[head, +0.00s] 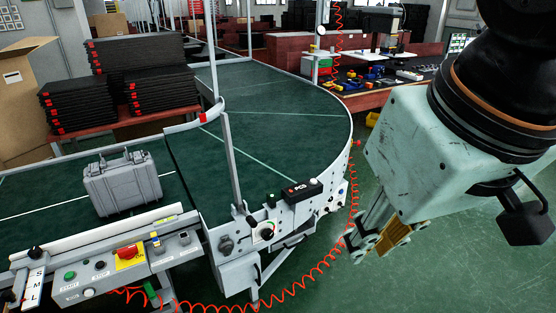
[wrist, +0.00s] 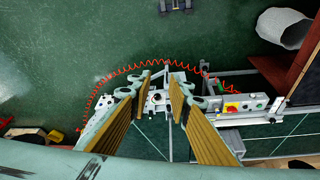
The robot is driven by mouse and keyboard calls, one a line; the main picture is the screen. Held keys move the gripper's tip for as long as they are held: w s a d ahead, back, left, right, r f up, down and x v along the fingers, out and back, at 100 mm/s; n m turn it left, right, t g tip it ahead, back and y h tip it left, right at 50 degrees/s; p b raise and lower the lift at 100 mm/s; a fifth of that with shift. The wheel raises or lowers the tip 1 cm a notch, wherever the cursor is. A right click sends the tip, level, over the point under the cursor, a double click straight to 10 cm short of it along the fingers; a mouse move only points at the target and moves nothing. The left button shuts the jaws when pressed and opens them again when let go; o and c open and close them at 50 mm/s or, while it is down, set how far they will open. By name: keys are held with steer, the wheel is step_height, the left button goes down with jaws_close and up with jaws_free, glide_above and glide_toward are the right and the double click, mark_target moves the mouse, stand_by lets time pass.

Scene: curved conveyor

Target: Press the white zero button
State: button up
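The grey control box (head: 115,268) stands at the front left of the conveyor. A white round dial (head: 264,232) sits on the curved conveyor's side panel. No zero mark is readable, so I cannot tell which control is the white zero button. My gripper (head: 374,238) hangs right of the conveyor, apart from all controls. In the wrist view its fingers (wrist: 160,91) are apart with nothing between them.
The green curved conveyor (head: 285,125) fills the middle. A grey case (head: 122,184) stands on its left belt. A black box (head: 303,191) sits on the curve's edge. A coiled red hose (head: 310,283) runs below and beside the conveyor. The green floor at right is clear.

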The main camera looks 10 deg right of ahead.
jaws_close()
stand_by(1.1)
